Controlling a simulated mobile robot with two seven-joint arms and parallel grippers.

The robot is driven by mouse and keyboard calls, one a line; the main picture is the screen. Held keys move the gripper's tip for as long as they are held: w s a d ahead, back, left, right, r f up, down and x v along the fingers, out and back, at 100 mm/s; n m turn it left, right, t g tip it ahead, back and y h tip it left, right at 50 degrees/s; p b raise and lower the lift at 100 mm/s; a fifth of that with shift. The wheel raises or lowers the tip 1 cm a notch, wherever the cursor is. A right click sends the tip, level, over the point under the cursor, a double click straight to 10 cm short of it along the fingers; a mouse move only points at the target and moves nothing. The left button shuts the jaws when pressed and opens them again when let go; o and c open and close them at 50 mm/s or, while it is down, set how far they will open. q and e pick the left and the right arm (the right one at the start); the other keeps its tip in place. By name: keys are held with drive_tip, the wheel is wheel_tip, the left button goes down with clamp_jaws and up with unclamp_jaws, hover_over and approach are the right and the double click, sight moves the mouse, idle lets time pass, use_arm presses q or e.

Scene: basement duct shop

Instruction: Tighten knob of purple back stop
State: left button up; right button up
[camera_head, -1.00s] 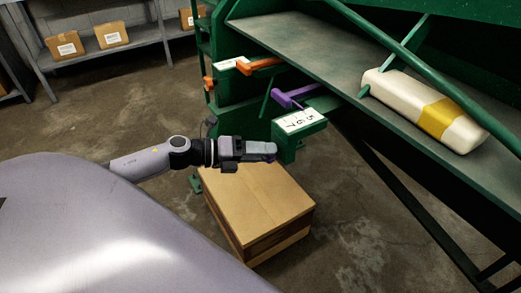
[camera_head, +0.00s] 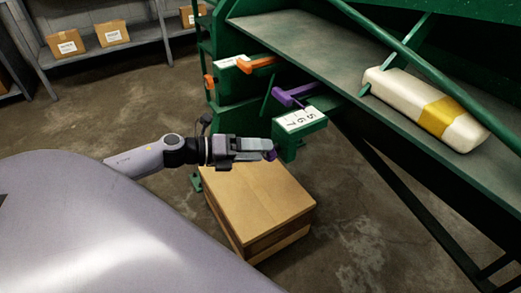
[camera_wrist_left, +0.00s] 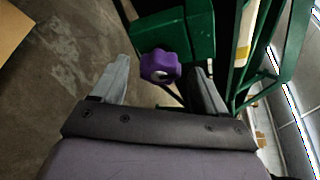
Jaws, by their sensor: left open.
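The purple back stop (camera_head: 296,94) lies on a green arm of the machine, beside a white number scale (camera_head: 299,120). Its purple knob (camera_wrist_left: 160,66) shows in the left wrist view, below the green block, between and just beyond my fingertips. In the head view the knob (camera_head: 270,154) shows at the tip of my left gripper (camera_head: 262,150). My left gripper is open, with its two grey fingers spread on either side of the knob in the wrist view (camera_wrist_left: 162,82). I cannot tell whether a finger touches it. My right gripper is not in view.
An orange back stop (camera_head: 258,64) sits on another green arm farther back. A wooden crate (camera_head: 258,200) stands on the floor below my gripper. A cream bundle with a yellow band (camera_head: 425,108) lies on the machine's table. Shelves with cardboard boxes (camera_head: 112,34) stand behind.

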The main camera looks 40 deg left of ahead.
use_arm(q)
drive_tip(key=shift+v, duration=2.85)
drive_tip(key=s+d+f+n+y, duration=0.45)
drive_tip(key=d+f+n, duration=0.35)
drive_tip(key=n, duration=0.7)
drive_tip(key=s+d+f+n+y, duration=0.4)
drive_tip(key=s+d+f+n, duration=0.3)
drive_tip(key=n, duration=0.7)
wheel_tip(320, 180, up, 8)
drive_tip(key=s+g+p, duration=0.1)
drive_tip(key=p, duration=1.1)
drive_tip(key=shift+r+n, duration=0.2)
drive_tip(key=shift+n, duration=0.2)
drive_tip(key=shift+s, duration=0.1)
